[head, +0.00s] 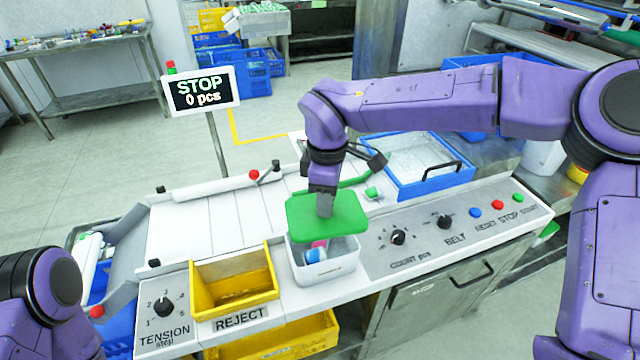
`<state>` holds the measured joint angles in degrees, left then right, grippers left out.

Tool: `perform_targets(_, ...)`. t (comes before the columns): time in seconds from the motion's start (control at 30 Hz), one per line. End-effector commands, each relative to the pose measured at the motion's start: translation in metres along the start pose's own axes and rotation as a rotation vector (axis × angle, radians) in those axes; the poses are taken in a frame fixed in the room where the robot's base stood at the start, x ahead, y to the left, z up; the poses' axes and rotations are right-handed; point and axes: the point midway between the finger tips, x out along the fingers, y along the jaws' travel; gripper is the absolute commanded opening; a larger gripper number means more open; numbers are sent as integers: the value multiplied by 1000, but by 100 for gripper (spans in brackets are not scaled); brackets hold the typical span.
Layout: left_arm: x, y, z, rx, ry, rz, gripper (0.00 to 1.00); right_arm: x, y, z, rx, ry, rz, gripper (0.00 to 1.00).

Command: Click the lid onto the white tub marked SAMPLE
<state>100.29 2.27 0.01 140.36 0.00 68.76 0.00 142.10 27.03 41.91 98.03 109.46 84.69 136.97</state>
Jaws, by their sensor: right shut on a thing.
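The white tub (328,272) stands on the machine's front ledge, right of the yellow reject bin. Marking on its front is too small to read. Something blue, white and pink shows inside it. The green lid (347,210) is above the tub, over its back part, and the tub's front opening still shows. My right gripper (325,208) points down and is shut on the lid. I cannot tell whether the lid touches the tub's rim. My left arm shows at the lower left, but its gripper is out of view.
A yellow bin (268,290) marked REJECT sits left of the tub. A control panel (440,232) with knobs and buttons lies to the right. A blue tray (419,187) stands behind. A display (200,92) reads STOP, 0 pcs. The white belt (190,232) at left is clear.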

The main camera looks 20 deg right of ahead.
Motion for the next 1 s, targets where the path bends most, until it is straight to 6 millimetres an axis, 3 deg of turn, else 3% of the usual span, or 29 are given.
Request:
perform_targets(0.13, -4, -1, -1, 0, -2, -1, 82, 5, -1, -10, -126, 0, -4, 0)
perform_targets(0.57, 18, 1, 8, 0, 0, 0, 82, 49, 4, -9, -116, -3, -11, 0)
perform_targets(0.7, 34, 3, 14, 0, -1, -1, 82, 67, 4, -9, -116, -2, -9, 0)
perform_targets(1.0, 38, 3, 16, 0, 0, 0, 82, 72, 4, -9, -115, -2, -8, 0)
